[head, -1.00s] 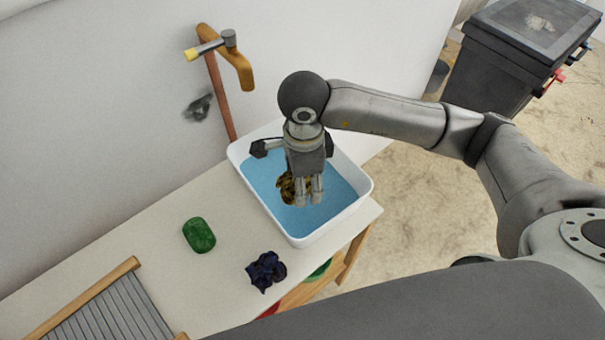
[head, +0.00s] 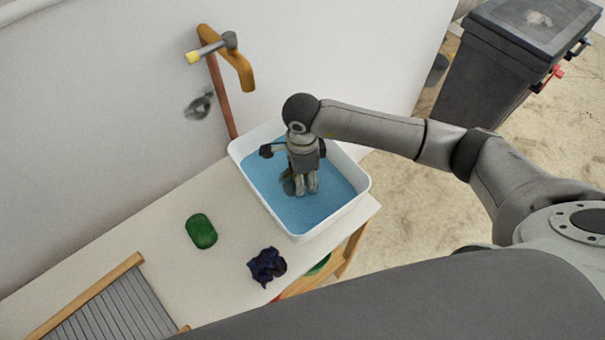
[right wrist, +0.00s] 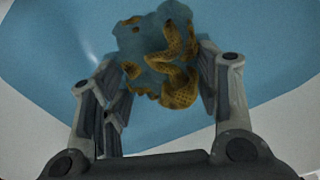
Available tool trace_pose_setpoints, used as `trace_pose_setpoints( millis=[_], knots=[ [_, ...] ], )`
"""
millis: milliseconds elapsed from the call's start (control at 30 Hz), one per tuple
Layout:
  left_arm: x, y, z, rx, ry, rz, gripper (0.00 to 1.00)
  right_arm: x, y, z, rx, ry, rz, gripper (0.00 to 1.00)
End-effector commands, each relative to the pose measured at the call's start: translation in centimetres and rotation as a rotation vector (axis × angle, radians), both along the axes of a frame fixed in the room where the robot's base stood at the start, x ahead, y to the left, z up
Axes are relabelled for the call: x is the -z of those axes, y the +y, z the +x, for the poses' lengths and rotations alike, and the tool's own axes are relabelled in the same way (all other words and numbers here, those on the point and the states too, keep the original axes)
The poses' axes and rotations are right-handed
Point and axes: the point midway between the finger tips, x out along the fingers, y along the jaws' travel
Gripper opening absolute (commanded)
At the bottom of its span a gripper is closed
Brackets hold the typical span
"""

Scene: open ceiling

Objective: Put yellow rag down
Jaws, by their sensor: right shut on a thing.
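The yellow rag (right wrist: 180,84) is a crumpled, brownish-yellow patterned cloth between the fingers of my right gripper (right wrist: 158,80) in the right wrist view. Part of it shows through the blue water, so it is partly under the surface. In the head view my right gripper (head: 306,190) points down into the white basin (head: 302,237), shut on the rag. There the rag shows only as a dark patch (head: 287,183) beside the fingers. My left gripper is not in view.
The basin stands on a pale table (head: 215,275). A green soap-like block (head: 201,231), a dark blue crumpled cloth (head: 267,267) and a ribbed washboard (head: 115,310) lie nearby. A dark bin (head: 505,75) stands at upper right.

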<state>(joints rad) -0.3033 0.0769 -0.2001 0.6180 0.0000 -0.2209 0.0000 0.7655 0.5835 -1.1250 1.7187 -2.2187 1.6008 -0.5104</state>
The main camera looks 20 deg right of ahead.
Motion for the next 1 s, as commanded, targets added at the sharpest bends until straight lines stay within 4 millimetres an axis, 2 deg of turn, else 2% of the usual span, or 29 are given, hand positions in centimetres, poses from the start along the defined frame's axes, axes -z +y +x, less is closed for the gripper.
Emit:
trace_pose_setpoints(
  millis=[167,200,367,767,867,1000],
  knots=[
    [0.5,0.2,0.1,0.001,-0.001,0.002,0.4,0.4,0.0,0.0,0.001,0.0,-0.001,0.48],
    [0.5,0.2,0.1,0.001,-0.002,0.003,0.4,0.4,0.0,0.0,0.001,0.0,0.0,0.58],
    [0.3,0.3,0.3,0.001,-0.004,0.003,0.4,0.3,0.0,0.0,0.001,0.0,-0.001,0.78],
    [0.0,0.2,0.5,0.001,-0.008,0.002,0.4,-0.1,0.0,0.0,0.002,0.0,-0.001,0.78],
    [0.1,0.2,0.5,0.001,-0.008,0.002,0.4,-0.9,0.0,0.1,0.002,-0.003,0.0,0.78],
    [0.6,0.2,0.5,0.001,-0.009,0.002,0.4,-3.7,0.0,0.2,0.0,-0.007,0.0,0.78]
  ],
)
